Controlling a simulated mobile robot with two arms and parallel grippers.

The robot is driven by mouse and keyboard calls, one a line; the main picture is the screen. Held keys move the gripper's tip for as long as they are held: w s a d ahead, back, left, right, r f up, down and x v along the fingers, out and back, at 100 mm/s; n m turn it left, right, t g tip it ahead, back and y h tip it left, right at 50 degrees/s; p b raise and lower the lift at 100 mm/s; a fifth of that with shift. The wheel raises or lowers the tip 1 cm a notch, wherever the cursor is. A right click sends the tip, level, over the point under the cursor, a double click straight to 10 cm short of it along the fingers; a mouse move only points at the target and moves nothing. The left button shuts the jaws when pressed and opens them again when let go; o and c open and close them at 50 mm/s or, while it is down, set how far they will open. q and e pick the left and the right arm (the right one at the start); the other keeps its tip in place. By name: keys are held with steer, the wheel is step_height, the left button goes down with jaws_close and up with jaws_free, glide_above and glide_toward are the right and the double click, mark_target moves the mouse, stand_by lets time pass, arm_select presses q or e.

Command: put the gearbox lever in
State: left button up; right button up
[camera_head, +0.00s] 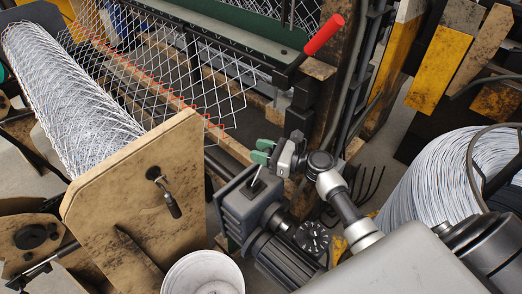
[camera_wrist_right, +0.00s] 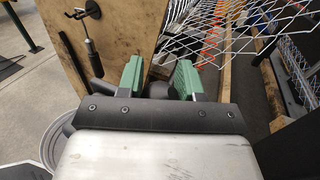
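The grey gearbox (camera_head: 250,205) stands low in the middle of the head view, beside the tan end plate. Its lever (camera_head: 257,175) is a thin metal rod rising from a dark base on top, leaning slightly. My right gripper (camera_head: 263,151) has green finger pads and is just above the lever; the lever's upper end is hidden at the fingers. In the right wrist view, the two green pads (camera_wrist_right: 158,78) stand apart with a gap between them. Dark grey shapes show low behind the pads; I cannot tell whether one is the lever's knob. My left gripper is not in view.
A red-handled lever (camera_head: 324,35) stands upper right of the gearbox. The tan end plate (camera_head: 135,190) with a hanging handle and the rolled mesh (camera_head: 75,100) are left. A white bucket (camera_head: 203,275) is in front. A wire coil (camera_head: 445,175) is right.

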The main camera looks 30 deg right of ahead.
jaws_close()
steer(key=shift+a, duration=0.1)
steer(key=s+a+n+h+p, duration=0.2)
steer(key=a+n+h+p, duration=0.1)
steer(key=a+n+p, duration=0.2)
steer(key=s+a+f+n+g+h+p, duration=0.1)
steer(key=a+n+h+p, duration=0.1)
steer(key=a+n+p, duration=0.3)
steer(key=shift+s+a+n+h+p, duration=0.3)
steer(key=shift+s+n+h+p, duration=0.1)
steer(key=shift+p, duration=0.95)
steer(key=shift+f, duration=0.1)
